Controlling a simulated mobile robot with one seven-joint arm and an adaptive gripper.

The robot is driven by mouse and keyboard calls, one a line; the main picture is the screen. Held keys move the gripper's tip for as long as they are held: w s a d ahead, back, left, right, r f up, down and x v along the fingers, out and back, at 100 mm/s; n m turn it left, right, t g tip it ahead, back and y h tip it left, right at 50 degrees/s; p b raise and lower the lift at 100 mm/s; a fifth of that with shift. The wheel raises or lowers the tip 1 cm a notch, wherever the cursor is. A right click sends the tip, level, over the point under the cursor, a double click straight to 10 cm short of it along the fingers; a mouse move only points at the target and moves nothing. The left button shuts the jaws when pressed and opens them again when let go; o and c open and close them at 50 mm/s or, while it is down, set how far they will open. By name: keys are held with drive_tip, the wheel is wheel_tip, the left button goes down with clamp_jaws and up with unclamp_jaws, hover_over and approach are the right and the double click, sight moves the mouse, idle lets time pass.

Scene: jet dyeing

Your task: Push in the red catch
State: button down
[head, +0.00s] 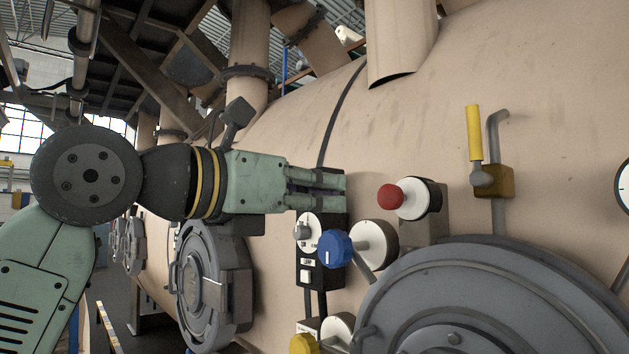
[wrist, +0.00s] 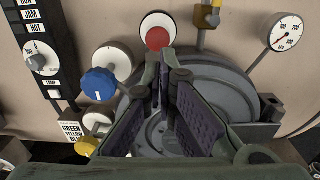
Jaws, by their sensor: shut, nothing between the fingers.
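The red catch (head: 390,197) is a round red knob in front of a white disc, on a grey block on the beige vessel. In the head view it stands out to the left of its disc. In the wrist view the red catch (wrist: 157,38) is face-on, just above the fingertips. My gripper (head: 345,190) is shut and empty, pointing right, with its tips left of the red knob in the head view. In the wrist view my gripper (wrist: 165,75) covers part of the round hatch. No contact with the red catch shows.
A blue knob (head: 335,248) sits below the gripper, with a yellow knob (head: 303,344) lower down. A labelled control panel (head: 318,262) is beside them. A large grey hatch (head: 480,300), a yellow-handled valve (head: 474,133) and a gauge (wrist: 286,32) are near.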

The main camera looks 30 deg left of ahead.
sight(388, 197)
drive_tip(key=p+x, duration=0.2)
drive_tip(key=x, duration=0.6)
drive_tip(key=shift+r+p, duration=0.1)
drive_tip(key=shift+p, duration=0.3)
drive_tip(key=shift+w+d, duration=0.3)
drive_tip(key=shift+w, duration=0.25)
